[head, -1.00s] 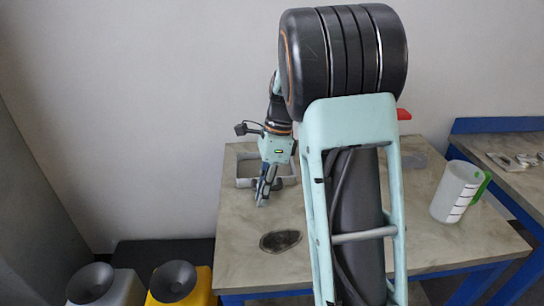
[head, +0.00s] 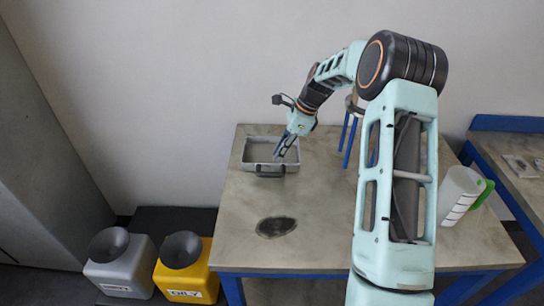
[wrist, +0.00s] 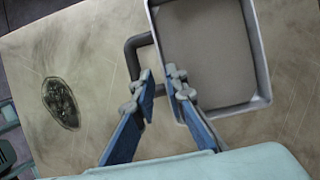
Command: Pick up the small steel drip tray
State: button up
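The small steel drip tray (head: 262,150) is a shallow rectangular pan near the far left corner of the worktable. It has a dark bar handle (head: 268,174) on its near side. In the wrist view the tray (wrist: 205,50) lies at upper right, and its handle (wrist: 130,55) sticks out to the left. My gripper (head: 279,156) is at the tray's near side, by the handle. In the wrist view its fingers (wrist: 161,78) are apart, with the left one overlapping the handle's lower end and the right one over the tray's rim. Contact cannot be told.
A dark oily puddle (head: 276,227) is on the worktable (head: 330,215) in front of the tray. A white jug with a green handle (head: 459,195) stands at right. Grey (head: 120,265) and yellow (head: 190,268) containers with funnels stand at lower left. The tabletop between is clear.

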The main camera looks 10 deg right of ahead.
aim_at(272, 164)
jog(key=shift+p+x, duration=0.5)
jog(key=shift+x, duration=2.5)
jog(key=shift+w, duration=0.15)
jog(key=shift+c, duration=0.6)
grip_shut()
jog(key=shift+r, duration=0.15)
